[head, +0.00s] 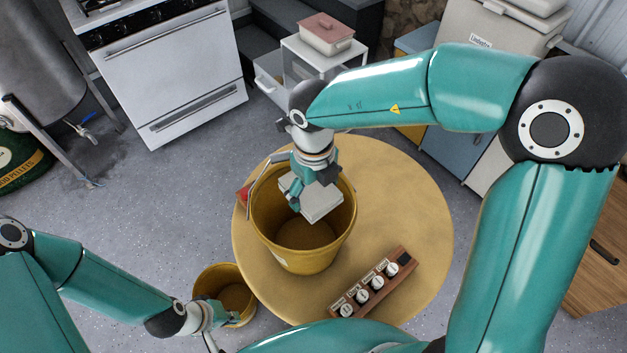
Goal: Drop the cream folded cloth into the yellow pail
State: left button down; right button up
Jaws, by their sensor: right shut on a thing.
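The cream folded cloth (324,205) is a pale flat block. My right gripper (311,190) is shut on it and holds it over the mouth of the yellow pail (305,260), towards the back right of its opening. The pail stands on a round yellow table, and its visible bottom inside looks empty. Its depth below the cloth is hard to judge. My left gripper (212,318) is low at the left, beside a smaller yellow bucket, away from the cloth. Its fingers are too small and partly hidden to tell their state.
The round table (410,215) has clear room right of the pail. A wooden rack with several small labelled knobs or jars (370,287) lies in front. Something red (243,195) is left of the pail. The smaller bucket (213,280) stands lower, beside the table.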

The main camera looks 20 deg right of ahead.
aim_at(315, 199)
notch_tip(315, 199, down, 4)
jog(key=shift+d+r+b, duration=0.15)
jog(key=shift+r+b, duration=0.05)
jog(key=shift+b, duration=0.95)
jog(key=shift+f+b, duration=0.6)
jog(key=shift+b, duration=0.2)
jog(key=o, duration=0.9)
jog(key=shift+s, duration=0.1)
jog(key=shift+r, duration=0.15)
notch_tip(315, 199, up, 11)
jog(key=shift+r, duration=0.4)
